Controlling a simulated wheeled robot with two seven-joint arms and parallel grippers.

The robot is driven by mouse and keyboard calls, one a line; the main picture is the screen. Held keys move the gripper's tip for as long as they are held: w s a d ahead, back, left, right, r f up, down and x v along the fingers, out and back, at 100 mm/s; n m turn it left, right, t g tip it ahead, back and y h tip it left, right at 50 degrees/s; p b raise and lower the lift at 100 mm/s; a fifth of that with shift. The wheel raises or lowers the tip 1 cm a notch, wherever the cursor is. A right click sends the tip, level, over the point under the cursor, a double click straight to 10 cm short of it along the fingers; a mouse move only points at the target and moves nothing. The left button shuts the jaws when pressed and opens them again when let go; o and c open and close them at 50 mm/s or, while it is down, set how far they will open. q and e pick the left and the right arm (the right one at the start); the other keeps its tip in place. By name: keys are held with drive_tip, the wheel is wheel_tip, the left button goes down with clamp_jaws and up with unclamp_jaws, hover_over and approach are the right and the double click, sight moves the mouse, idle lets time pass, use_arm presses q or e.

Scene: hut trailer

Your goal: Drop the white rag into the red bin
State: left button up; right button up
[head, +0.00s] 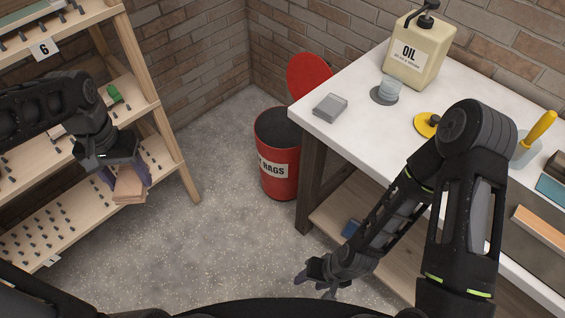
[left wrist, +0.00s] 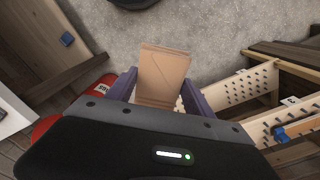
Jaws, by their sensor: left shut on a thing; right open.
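The red bin (head: 281,183) stands on the floor against the table's left end. Its red lid (head: 309,76) is tipped up behind it, and its dark mouth is open. Part of the bin shows at the left in the left wrist view (left wrist: 88,97). My left gripper (head: 126,176) is shut on a tan, folded, cloth-like thing (head: 130,190) in front of the shelf rack, left of the bin. That thing sits between both fingers in the left wrist view (left wrist: 163,75). It looks tan, not white; I see no clearly white rag. My right gripper (head: 314,284) is open and empty, low beside the table.
A wooden rack (head: 172,172) with pegged shelves stands close behind my left gripper. Floor between rack and bin is clear.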

idle(0.3)
use_arm(q)
drive_tip(key=w+d+f+m, duration=0.1)
drive_tip(key=w+d+f, duration=0.2)
drive_tip(key=w+d, duration=1)
drive_tip(key=shift+d+f, duration=0.15)
drive_tip(key=shift+d, duration=0.2)
